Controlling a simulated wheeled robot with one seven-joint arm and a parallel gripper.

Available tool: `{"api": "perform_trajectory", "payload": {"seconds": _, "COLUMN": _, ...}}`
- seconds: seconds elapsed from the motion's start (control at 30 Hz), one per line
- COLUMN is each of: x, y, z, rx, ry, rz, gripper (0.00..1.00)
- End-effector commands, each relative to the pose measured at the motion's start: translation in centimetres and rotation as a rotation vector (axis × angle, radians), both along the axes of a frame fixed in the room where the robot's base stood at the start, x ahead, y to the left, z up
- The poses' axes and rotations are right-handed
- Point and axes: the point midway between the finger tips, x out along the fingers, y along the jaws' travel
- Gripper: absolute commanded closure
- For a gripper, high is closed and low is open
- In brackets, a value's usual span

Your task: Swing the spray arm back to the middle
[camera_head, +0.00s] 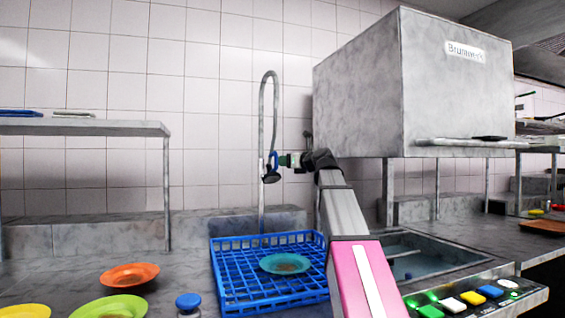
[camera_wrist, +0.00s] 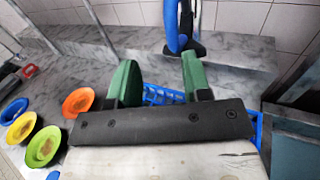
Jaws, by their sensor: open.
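The spray arm (camera_head: 262,110) is a grey upright pipe with a looped hose in front of the tiled wall. Its black spray head (camera_head: 271,174) hangs with a blue lever beside it, above the back of the blue rack. My gripper (camera_head: 286,160) has green fingers and reaches in from the right, close beside the spray head. In the wrist view, my gripper (camera_wrist: 158,72) is open with nothing held between its fingers. The blue lever (camera_wrist: 173,28) shows just beyond the fingertips, nearer the right finger. I cannot tell whether a finger touches it.
A blue rack (camera_head: 222,268) holding a teal plate (camera_head: 285,264) stands below the spray head. Orange (camera_head: 129,275), green and yellow plates lie at left, near a blue-capped container (camera_head: 188,302). A large metal hood machine (camera_head: 360,85), sink and button panel (camera_head: 475,297) are at right.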

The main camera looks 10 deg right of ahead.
Motion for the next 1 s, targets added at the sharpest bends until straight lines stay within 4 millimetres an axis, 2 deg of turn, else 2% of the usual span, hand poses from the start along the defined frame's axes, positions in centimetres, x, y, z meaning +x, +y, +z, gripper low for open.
{"api": "perform_trajectory", "payload": {"seconds": 0.27, "x": -0.2, "y": -0.1, "z": -0.1, "rx": 0.000, "ry": 0.001, "rz": 0.001, "gripper": 0.55}}
{"api": "perform_trajectory", "payload": {"seconds": 0.3, "x": -0.2, "y": -0.1, "z": -0.1, "rx": 0.000, "ry": 0.001, "rz": 0.001, "gripper": 0.59}}
{"api": "perform_trajectory", "payload": {"seconds": 0.43, "x": -0.1, "y": -0.2, "z": -0.1, "rx": -0.017, "ry": -0.010, "rz": 0.003, "gripper": 1.00}}
{"api": "perform_trajectory", "payload": {"seconds": 0.67, "x": 0.2, "y": -1.3, "z": -0.3, "rx": -0.201, "ry": -0.141, "rz": 0.041, "gripper": 1.00}}
{"api": "perform_trajectory", "payload": {"seconds": 1.0, "x": 0.4, "y": -3.6, "z": -0.5, "rx": -0.577, "ry": -0.456, "rz": 0.119, "gripper": 1.00}}
